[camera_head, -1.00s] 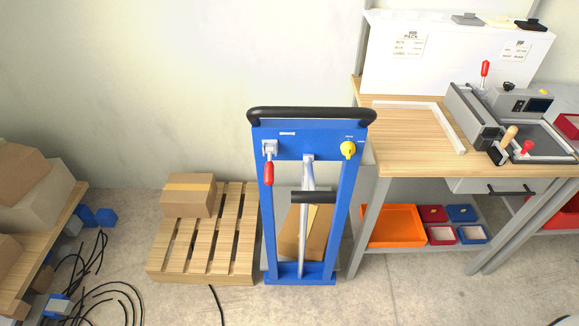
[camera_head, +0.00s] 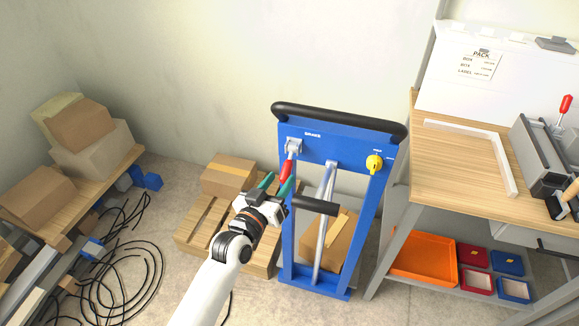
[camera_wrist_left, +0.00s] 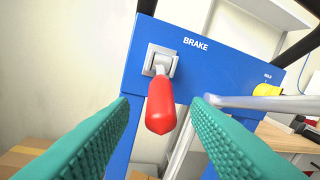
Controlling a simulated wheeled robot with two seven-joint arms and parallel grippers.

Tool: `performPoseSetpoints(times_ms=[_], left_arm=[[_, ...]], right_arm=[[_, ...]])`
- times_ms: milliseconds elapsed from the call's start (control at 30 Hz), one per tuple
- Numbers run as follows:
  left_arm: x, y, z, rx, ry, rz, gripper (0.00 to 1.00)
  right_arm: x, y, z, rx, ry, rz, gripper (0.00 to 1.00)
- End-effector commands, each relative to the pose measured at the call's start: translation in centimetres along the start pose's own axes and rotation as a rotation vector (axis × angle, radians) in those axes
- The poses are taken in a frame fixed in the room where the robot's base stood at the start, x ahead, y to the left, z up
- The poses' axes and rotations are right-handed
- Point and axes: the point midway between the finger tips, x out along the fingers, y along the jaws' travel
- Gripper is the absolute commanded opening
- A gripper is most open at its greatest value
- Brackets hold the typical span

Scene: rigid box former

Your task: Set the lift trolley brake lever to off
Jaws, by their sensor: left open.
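The blue lift trolley (camera_head: 340,147) stands upright in the middle of the head view, with a black push handle along its top. Its brake lever has a red grip (camera_head: 286,171) hanging down from a grey mount (camera_head: 294,146) beside the BRAKE label. My left gripper (camera_head: 276,184) is open at the red grip. In the left wrist view the red grip (camera_wrist_left: 160,107) hangs between the two green fingers (camera_wrist_left: 152,128), with a gap to each, and points toward the camera. The mount (camera_wrist_left: 160,60) shows behind it. My right gripper is not in view.
A yellow knob (camera_head: 374,163) sits on the trolley's right side. A grey column and black bar (camera_head: 315,205) stand close to my left gripper. A pallet (camera_head: 205,222) with a carton (camera_head: 229,175) lies left of the trolley. A wooden workbench (camera_head: 450,165) stands to the right.

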Motion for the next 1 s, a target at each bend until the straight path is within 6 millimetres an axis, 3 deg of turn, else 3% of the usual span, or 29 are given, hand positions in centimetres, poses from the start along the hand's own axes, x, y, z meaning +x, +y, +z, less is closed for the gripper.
performPoseSetpoints(times_ms=[100,300,700,1000], left_arm=[[2.5,0.0,0.1,0.0,0.0,0.0,0.43],[5.0,0.0,0.0,0.0,0.001,0.0,0.43],[5.7,0.1,-0.1,0.001,0.001,0.001,0.43],[5.7,0.1,-0.1,0.001,0.001,0.001,0.0]], right_arm=[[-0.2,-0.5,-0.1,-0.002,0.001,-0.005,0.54],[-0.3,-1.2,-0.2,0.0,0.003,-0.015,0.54],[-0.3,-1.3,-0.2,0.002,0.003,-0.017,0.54],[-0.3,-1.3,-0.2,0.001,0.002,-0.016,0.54]])
